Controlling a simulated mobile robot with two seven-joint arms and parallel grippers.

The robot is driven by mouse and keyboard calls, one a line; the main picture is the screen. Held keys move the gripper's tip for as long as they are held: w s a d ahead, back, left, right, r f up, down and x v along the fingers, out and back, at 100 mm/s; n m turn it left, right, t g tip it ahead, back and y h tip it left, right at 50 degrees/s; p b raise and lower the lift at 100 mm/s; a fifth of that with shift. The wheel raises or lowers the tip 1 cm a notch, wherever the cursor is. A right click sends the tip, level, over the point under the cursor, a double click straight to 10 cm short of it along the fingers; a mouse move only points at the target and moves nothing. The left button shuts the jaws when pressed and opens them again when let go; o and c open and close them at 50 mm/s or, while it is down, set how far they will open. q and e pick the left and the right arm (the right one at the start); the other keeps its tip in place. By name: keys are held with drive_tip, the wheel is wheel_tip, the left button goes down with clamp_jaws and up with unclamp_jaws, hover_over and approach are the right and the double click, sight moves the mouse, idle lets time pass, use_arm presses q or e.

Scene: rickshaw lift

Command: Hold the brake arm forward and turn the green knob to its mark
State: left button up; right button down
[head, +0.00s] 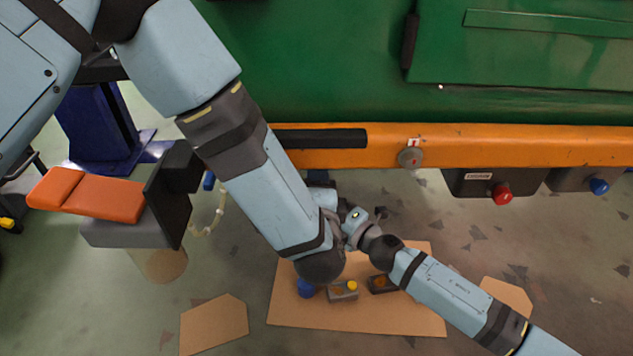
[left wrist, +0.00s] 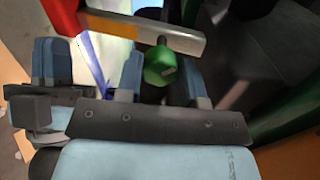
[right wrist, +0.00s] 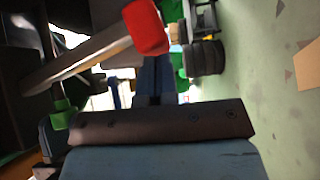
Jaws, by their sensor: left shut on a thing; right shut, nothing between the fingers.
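The green knob (left wrist: 158,68) hangs under the end of the grey brake arm (left wrist: 120,27) in the left wrist view. My left gripper (left wrist: 161,88) is shut on the knob, with a blue finger on each side. A pale line shows on the knob. The brake arm has a red grip (right wrist: 146,27), seen in the right wrist view, where the knob (right wrist: 61,115) is at the left. My right gripper (right wrist: 156,78) is shut and empty, its fingertips close by the red grip. I cannot tell if they touch it. In the head view my arms hide the brake arm and knob.
A green body with an orange rail (head: 480,145) spans the head view. A red knob (head: 502,193) and a blue knob (head: 599,186) sit below the rail. A cardboard sheet (head: 420,315) with small boxes lies beneath my arms. An orange pad (head: 100,197) stands at left.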

use_arm(q)
drive_tip(key=shift+s+f+m, duration=0.1)
drive_tip(key=shift+m, duration=1.75)
drive_tip(key=shift+s+f+m, duration=0.1)
drive_tip(key=shift+m, duration=1.75)
drive_tip(key=o, duration=0.9)
drive_tip(key=shift+r, duration=0.15)
drive_tip(key=shift+o, duration=0.2)
drive_tip(key=s, duration=1.2)
drive_tip(key=shift+d, duration=0.15)
drive_tip(key=shift+r, duration=0.15)
